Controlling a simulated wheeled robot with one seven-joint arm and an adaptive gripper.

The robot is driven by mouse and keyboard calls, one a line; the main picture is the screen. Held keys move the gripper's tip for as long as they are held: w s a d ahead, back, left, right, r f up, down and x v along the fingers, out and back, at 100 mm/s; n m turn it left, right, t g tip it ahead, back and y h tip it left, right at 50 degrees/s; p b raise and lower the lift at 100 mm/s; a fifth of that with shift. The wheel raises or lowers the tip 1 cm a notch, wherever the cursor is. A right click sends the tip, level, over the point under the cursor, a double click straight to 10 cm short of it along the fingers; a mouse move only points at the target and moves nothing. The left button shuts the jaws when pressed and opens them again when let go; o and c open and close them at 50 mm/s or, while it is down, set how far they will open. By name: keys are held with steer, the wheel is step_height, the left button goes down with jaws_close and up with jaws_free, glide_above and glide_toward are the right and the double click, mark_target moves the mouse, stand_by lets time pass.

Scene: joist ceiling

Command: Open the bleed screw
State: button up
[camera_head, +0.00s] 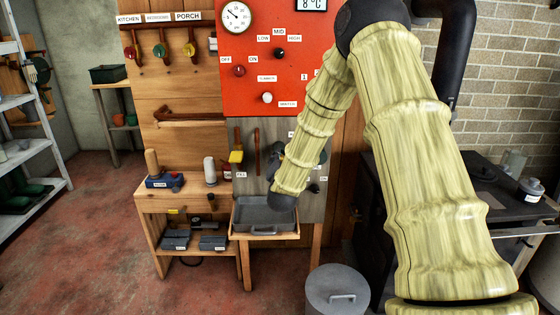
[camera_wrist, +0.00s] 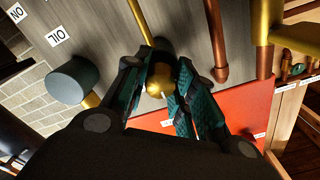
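In the wrist view a round brass knob (camera_wrist: 160,80) sits between my gripper's two teal-padded fingers (camera_wrist: 168,76). It stands off a grey wood-grain panel (camera_wrist: 182,32). The fingers are drawn in close and the knob fills the gap between them, with its sides partly covered by the pads. No label naming the bleed screw is readable beside it. In the head view my arm reaches down to the grey panel (camera_head: 240,126) under the red board, and hides the fingers and the knob.
A grey-blue cylinder (camera_wrist: 75,80) and copper pipe (camera_wrist: 215,40) flank the gripper. A dark tray (camera_head: 265,230) stands on a small wooden stand below the panel. A lidded grey bin (camera_head: 338,288) is on the floor; a dark stove (camera_head: 480,185) is at right. Floor at left is clear.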

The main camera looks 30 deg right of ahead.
stand_by(0.3)
steer(key=n+p, duration=0.1)
steer(key=n, duration=0.2)
steer(key=n+p, duration=0.1)
steer(key=n, duration=0.2)
steer(key=shift+n, duration=0.3)
steer(key=n+p, duration=0.1)
steer(key=n, duration=0.5)
steer(key=shift+n, duration=0.3)
steer(key=shift+f, duration=0.1)
steer(key=o, duration=1.1)
steer(key=shift+c, duration=0.2)
steer(key=shift+s, duration=0.1)
